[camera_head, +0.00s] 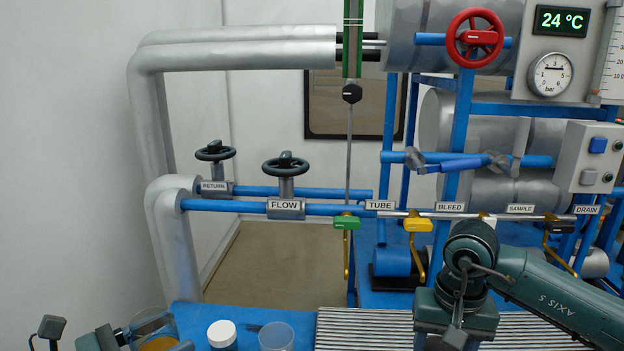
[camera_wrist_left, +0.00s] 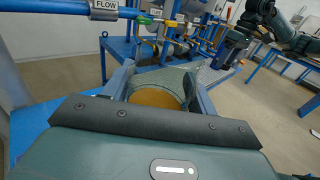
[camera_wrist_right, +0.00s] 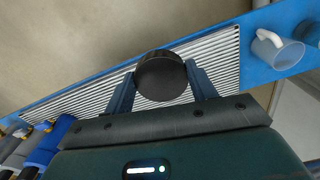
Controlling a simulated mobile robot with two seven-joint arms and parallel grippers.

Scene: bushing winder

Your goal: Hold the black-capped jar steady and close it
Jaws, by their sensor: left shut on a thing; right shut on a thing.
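A glass jar (camera_head: 158,334) with amber contents is at the lower left of the head view, with no cap visible on it. My left gripper (camera_head: 146,341) is shut around its sides. In the left wrist view the jar (camera_wrist_left: 160,94) sits between the two fingers. The black cap (camera_wrist_right: 161,76) is in the right wrist view, between the fingers of my right gripper (camera_wrist_right: 162,84), which is shut on it. The cap is apart from the jar, over the slatted rack. In the head view my right arm (camera_head: 467,270) is at the lower right and its fingertips are out of sight.
A white-capped bottle (camera_head: 222,333) and a clear beaker (camera_head: 276,337) stand between my grippers on the blue bench. The slatted rack (camera_head: 365,329) lies right of them. Behind run blue pipes with a green-handled valve (camera_head: 346,224) and a yellow-handled valve (camera_head: 417,226).

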